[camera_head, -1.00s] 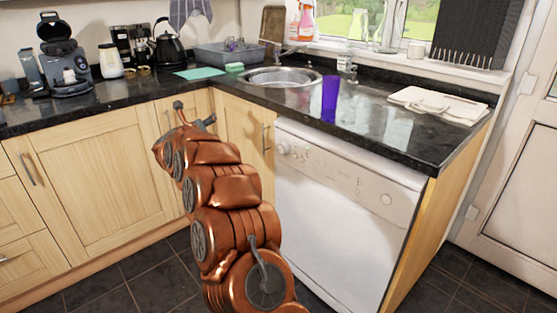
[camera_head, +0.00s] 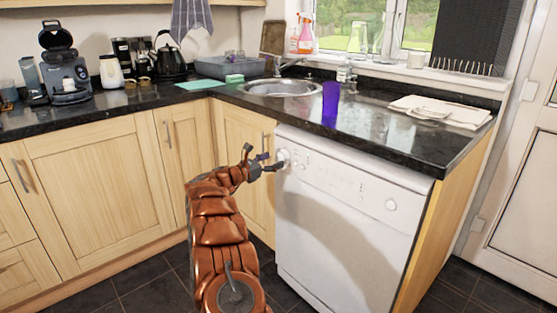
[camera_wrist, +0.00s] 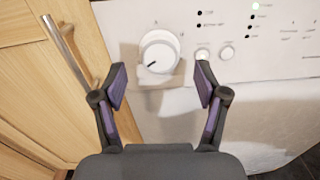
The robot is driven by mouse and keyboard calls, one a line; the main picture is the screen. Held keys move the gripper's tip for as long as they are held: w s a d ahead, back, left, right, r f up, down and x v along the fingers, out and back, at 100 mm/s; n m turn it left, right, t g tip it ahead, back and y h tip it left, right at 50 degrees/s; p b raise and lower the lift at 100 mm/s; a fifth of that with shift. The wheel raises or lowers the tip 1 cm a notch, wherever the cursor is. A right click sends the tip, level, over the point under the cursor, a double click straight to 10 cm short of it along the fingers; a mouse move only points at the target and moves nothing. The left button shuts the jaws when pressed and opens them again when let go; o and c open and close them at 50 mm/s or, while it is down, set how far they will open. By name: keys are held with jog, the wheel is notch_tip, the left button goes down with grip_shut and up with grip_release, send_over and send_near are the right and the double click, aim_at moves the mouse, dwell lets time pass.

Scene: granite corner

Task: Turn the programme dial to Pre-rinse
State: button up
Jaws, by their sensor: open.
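The programme dial (camera_wrist: 159,52) is a round white knob on the white dishwasher's (camera_head: 345,215) front panel. In the wrist view a dark pointer line on it points to the lower left. It also shows at the panel's left end in the head view (camera_head: 283,156). My gripper (camera_wrist: 161,85) is open, its two fingers apart, with the dial between and just beyond the fingertips. I cannot tell whether a finger touches the dial. The programme names beside the dial are too small to read.
A cabinet door handle (camera_wrist: 68,50) stands out left of my gripper. A purple cup (camera_head: 330,103) stands on the dark worktop (camera_head: 385,130) above the dishwasher.

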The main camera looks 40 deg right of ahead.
aim_at(281, 157)
jog(key=shift+d, duration=1.8)
jog(key=c, duration=1.2)
jog(key=shift+o, duration=0.2)
